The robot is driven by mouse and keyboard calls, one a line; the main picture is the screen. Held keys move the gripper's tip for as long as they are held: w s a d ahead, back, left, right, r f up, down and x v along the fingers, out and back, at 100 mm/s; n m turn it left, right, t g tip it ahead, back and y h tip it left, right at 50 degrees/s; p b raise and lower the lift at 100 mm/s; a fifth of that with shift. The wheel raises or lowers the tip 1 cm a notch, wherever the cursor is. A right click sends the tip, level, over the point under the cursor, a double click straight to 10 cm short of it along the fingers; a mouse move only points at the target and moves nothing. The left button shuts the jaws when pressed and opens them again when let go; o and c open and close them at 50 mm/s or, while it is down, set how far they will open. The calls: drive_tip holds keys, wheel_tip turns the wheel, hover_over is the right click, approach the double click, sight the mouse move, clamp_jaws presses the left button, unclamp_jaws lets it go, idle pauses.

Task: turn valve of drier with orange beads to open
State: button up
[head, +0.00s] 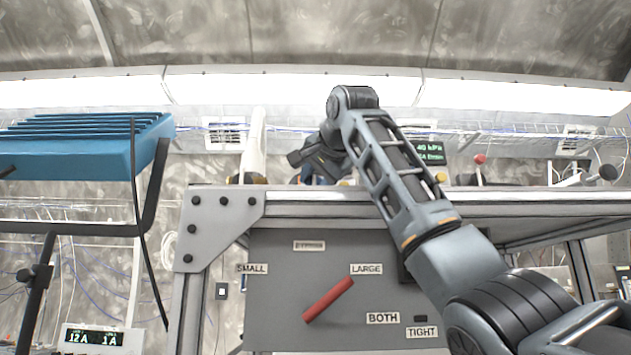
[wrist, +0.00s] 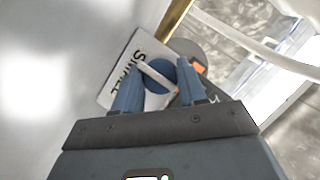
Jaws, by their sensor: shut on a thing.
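In the wrist view, my gripper (wrist: 159,64) has its two blue fingers on either side of a round blue valve knob (wrist: 162,74) with a pale bar across it. The gripper is shut on this valve. Behind the knob is a white plate (wrist: 117,84) lettered in black, partly hidden by a finger. A small orange patch (wrist: 198,67) shows just right of the knob; I cannot tell whether it is beads. In the head view, my gripper (head: 318,162) is above the bench's far side, and the valve there is mostly hidden by it.
The bench top (head: 340,196) has a grey front panel with a red handle (head: 328,300). A white column (head: 255,145) stands left of my gripper. A red-topped lever (head: 479,160) and a dark display (head: 430,153) are at right. A blue rack (head: 85,145) is at far left.

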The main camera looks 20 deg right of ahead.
drive_tip(key=shift+c, duration=0.4)
drive_tip(key=shift+n, duration=0.3)
drive_tip(key=n+g+h, duration=0.1)
drive_tip(key=n, duration=0.1)
drive_tip(key=shift+a+n+h, duration=0.1)
drive_tip(key=shift+n+h, duration=0.2)
drive_tip(key=n+g+h, duration=0.1)
drive_tip(key=n+h, duration=0.1)
drive_tip(key=n, duration=0.1)
drive_tip(key=n+h, duration=0.2)
drive_tip(key=n, duration=0.1)
drive_tip(key=shift+a+n+g+h, duration=0.15)
drive_tip(key=shift+n+g+h, duration=0.15)
drive_tip(key=shift+n+h, duration=0.9)
drive_tip(key=shift+n, duration=0.6)
drive_tip(key=o, duration=0.8)
